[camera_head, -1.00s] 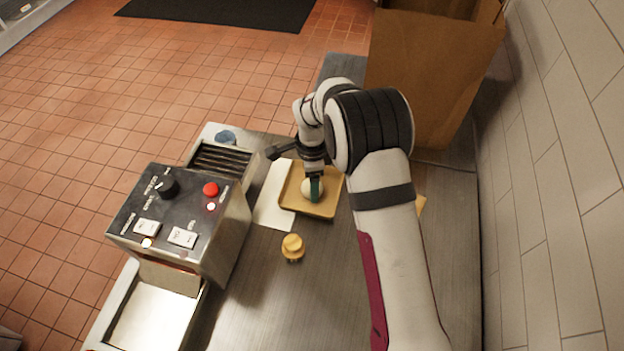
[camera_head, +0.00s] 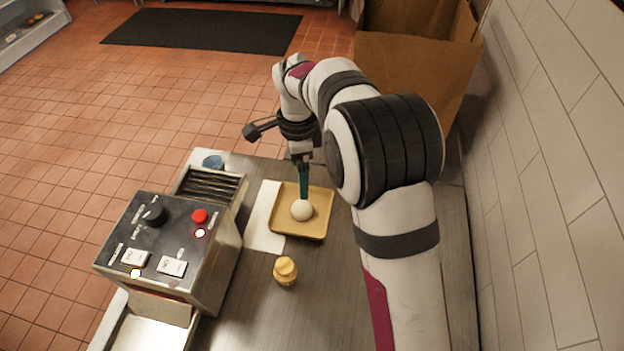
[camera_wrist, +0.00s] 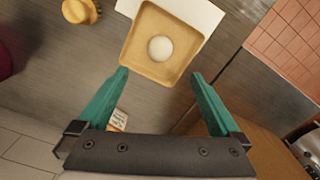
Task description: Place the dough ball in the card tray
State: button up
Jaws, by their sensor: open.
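The pale round dough ball (camera_head: 301,210) rests in the tan card tray (camera_head: 318,229), near its middle. The wrist view also shows the dough ball (camera_wrist: 160,48) inside the card tray (camera_wrist: 136,59), clear of the walls. My gripper (camera_head: 303,190) is above the ball in the head view, with its teal fingers pointing down. In the wrist view my gripper (camera_wrist: 158,75) has its two teal fingers spread wide with nothing between them, and the ball lies beyond the fingertips.
A white sheet (camera_head: 263,222) lies partly under the tray. A small yellow knobbed object (camera_head: 285,271) stands in front of the tray. A metal control box (camera_head: 170,245) is at left, and a large brown paper bag (camera_head: 415,75) stands behind. A tiled wall is at right.

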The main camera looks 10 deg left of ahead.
jog(key=s+d+r+n, duration=0.2)
jog(key=s+d+r, duration=0.5)
jog(key=d+r, duration=0.15)
jog(key=s+d+n+y, duration=0.1)
jog(key=s+d+n, duration=0.2)
jog(key=s, duration=0.8)
jog(key=s+d+n, duration=0.2)
jog(key=s+d, duration=0.4)
jog(key=s, duration=0.4)
jog(key=shift+s+d+f+n+y, duration=0.35)
jog(key=shift+n+y, duration=0.05)
